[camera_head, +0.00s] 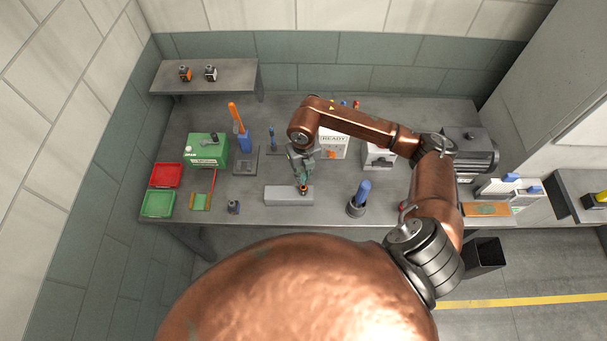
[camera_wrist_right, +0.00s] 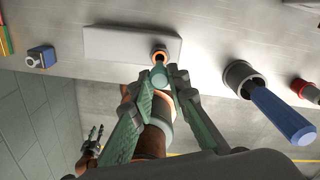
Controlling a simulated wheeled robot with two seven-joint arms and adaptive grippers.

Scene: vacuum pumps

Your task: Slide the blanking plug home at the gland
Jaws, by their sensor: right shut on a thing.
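The gland (camera_wrist_right: 160,51), a small orange-rimmed fitting with a dark centre, sits at the front edge of a pale grey block (camera_head: 283,196). The block also shows in the wrist view (camera_wrist_right: 115,43). My right gripper (camera_head: 302,182) is above the block's right part, fingers pointing down. In the wrist view, its green-grey fingers (camera_wrist_right: 159,80) are shut on a small rounded pale teal piece, which I take for the blanking plug (camera_wrist_right: 158,74). The plug is right by the gland; I cannot tell whether it touches or enters it. My left gripper (camera_wrist_right: 93,141) is small at lower left, fingers apart.
A grey cup with a blue-handled tool (camera_head: 361,193) stands right of the block, and a small blue-topped part (camera_head: 233,207) left of it. A green case (camera_head: 206,150), red tray (camera_head: 165,176) and green tray (camera_head: 157,204) are further left. The bench front is close.

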